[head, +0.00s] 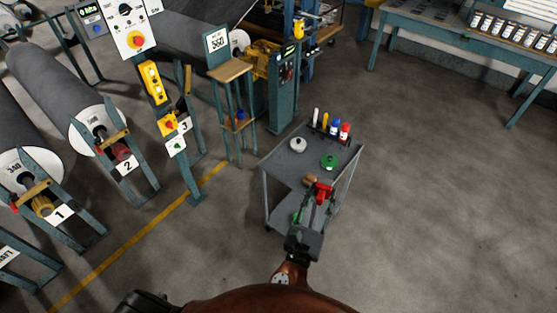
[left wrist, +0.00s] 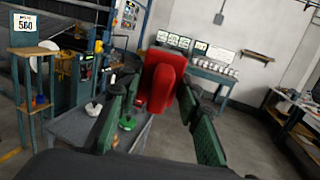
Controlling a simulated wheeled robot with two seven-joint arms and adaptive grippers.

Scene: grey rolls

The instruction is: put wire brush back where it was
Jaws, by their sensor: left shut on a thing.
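My left gripper (head: 318,192) is over the near part of the grey cart (head: 283,168), its two fingers closed on a red thing (head: 325,190). In the left wrist view the red thing (left wrist: 163,85) stands up between the green-padded fingers (left wrist: 160,112). I take it to be the wire brush; its bristles cannot be made out. In the head view it appears above the cart top, but the gap is hard to judge. A small brown thing (head: 310,180) shows just left of it, partly hidden. My right gripper is not in view.
On the cart are a white round item (head: 298,145), a green round item (head: 330,161) and several bottles or markers (head: 333,128) along the far edge. A tall narrow stand (head: 231,72) is left of the cart. A workbench (head: 460,42) stands back right; floor between is clear.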

